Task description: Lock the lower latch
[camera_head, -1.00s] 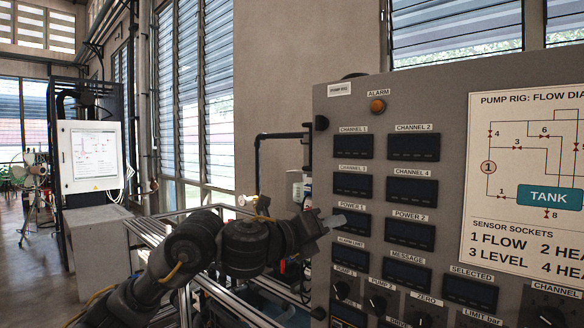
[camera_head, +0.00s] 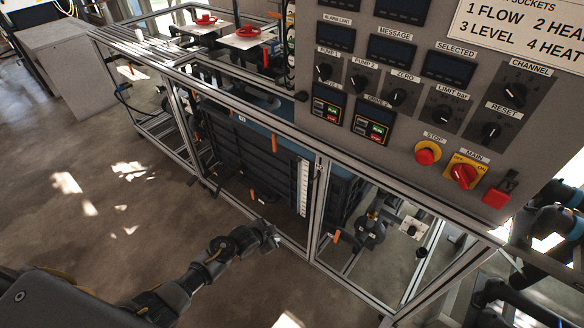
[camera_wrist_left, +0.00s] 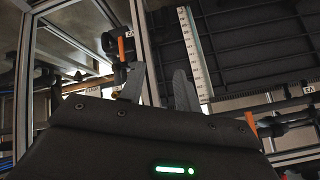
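My left gripper (camera_head: 270,238) hangs low in front of the metal rig frame, beside its lower rail. In the left wrist view its two fingers (camera_wrist_left: 158,84) stand apart with nothing between them. Several small orange handles show on the rig: one (camera_head: 252,195) low at the dark panel, one (camera_head: 274,143) higher up, and one (camera_head: 336,237) right of the upright post. The left wrist view shows an orange handle (camera_wrist_left: 122,46) just beyond the left finger and another (camera_wrist_left: 251,124) at the right. I cannot tell which one is the lower latch. My right gripper is out of view.
The control panel (camera_head: 400,165) overhangs the frame, with a red stop button (camera_head: 428,152) and a red main switch (camera_head: 464,175). A white scale (camera_head: 304,188) stands beside the post. Open floor (camera_head: 90,200) lies to the left.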

